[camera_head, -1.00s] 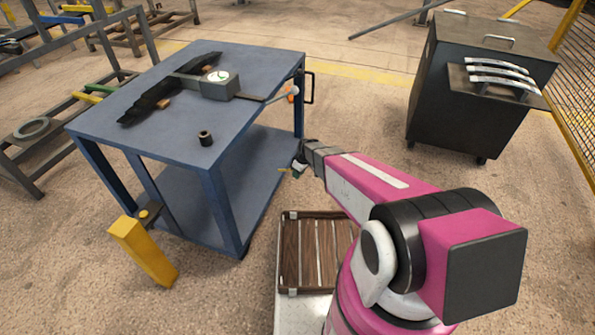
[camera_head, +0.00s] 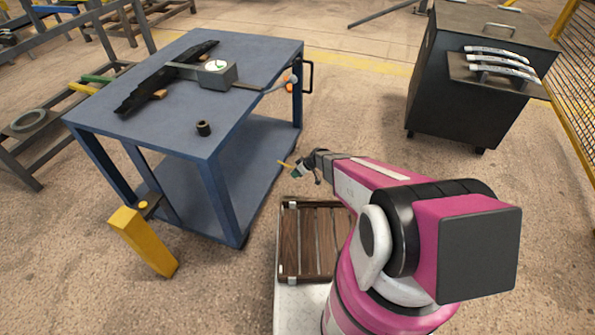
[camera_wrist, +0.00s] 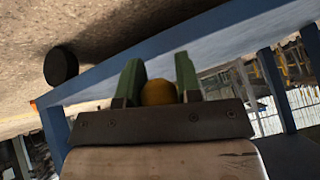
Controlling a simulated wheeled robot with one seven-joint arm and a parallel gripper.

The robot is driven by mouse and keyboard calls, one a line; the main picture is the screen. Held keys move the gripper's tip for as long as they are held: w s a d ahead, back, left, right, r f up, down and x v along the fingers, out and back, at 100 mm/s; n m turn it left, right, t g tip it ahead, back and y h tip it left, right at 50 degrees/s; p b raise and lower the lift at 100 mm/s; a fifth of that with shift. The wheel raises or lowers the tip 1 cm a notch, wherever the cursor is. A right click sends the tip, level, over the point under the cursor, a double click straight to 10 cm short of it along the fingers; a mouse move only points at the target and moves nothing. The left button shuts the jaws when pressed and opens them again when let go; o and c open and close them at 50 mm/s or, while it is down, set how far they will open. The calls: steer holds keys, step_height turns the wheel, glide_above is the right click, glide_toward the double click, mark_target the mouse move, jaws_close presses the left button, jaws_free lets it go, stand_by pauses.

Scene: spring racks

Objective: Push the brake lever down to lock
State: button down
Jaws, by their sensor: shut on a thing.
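My gripper (camera_head: 297,170) is low beside the right side of the blue cart (camera_head: 225,88), below its tabletop. In the wrist view its two green fingers (camera_wrist: 158,82) are shut on a rounded yellow knob (camera_wrist: 158,93). In the head view a short, thin yellow piece (camera_head: 285,164) sticks out to the left of the fingers. It may be the brake lever, but its mounting cannot be made out. Another lever with a pale ball end (camera_head: 293,77) sits at the tabletop's right edge, beside an orange part.
A slatted wooden crate (camera_head: 290,268) is near my base. A dark cabinet (camera_head: 425,85) stands right; floor between is clear.

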steer(key=shift+x, duration=2.95)
steer(key=shift+w, duration=0.1)
steer(key=shift+a, duration=0.1)
steer(key=c, duration=0.8)
jaws_free()
